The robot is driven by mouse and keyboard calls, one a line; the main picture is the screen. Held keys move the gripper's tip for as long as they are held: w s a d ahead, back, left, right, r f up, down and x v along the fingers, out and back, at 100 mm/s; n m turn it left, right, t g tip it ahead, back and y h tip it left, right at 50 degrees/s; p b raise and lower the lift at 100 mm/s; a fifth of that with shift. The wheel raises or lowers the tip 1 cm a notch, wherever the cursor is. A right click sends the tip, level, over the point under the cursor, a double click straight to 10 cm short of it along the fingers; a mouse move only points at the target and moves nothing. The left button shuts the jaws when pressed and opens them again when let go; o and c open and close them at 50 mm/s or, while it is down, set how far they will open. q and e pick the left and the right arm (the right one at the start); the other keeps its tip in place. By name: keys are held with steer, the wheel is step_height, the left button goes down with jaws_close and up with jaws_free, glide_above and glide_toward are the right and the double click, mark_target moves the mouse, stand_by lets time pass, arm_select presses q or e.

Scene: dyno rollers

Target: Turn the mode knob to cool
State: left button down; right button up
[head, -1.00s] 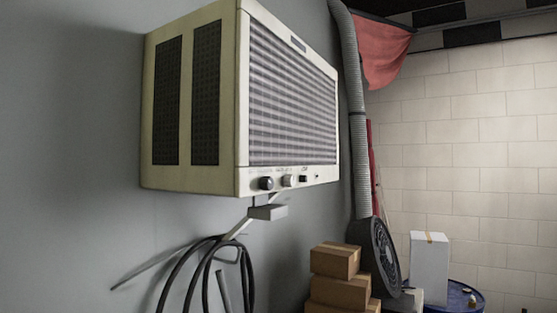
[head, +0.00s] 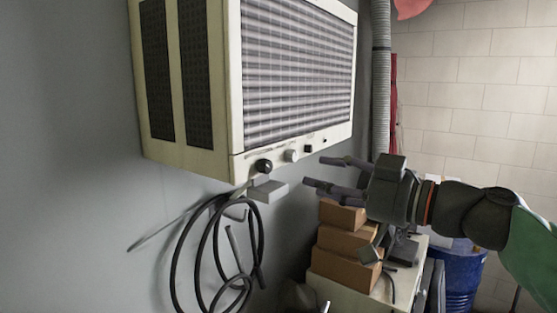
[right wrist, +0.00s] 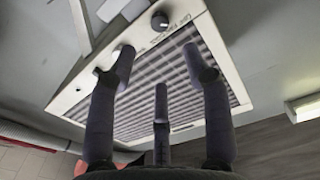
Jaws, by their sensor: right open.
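A cream wall air conditioner (head: 190,158) hangs at upper left in the head view, its grille (right wrist: 165,80) also in the right wrist view. Its lower front strip carries a black knob (head: 264,166), a silver knob (head: 291,155) and a small dark control (head: 308,149). The black knob also shows in the right wrist view (right wrist: 159,21). Labels are too small to tell which knob is the mode knob. My right gripper (head: 314,171) is open and empty, its fingers pointing left toward the unit, right of the knobs and apart from them. My left gripper is not in view.
A small grey box (head: 267,190) juts out below the unit. Looped black cable (head: 178,258) hangs on the wall. Stacked cardboard boxes (head: 347,240) stand below my right gripper, with a blue barrel (head: 461,275) behind at right. A ribbed duct (head: 381,80) runs up the wall.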

mark_target(269, 167)
steer(key=p+x, duration=0.3)
steer(key=x, duration=0.8)
steer(key=shift+p, duration=0.35)
jaws_close()
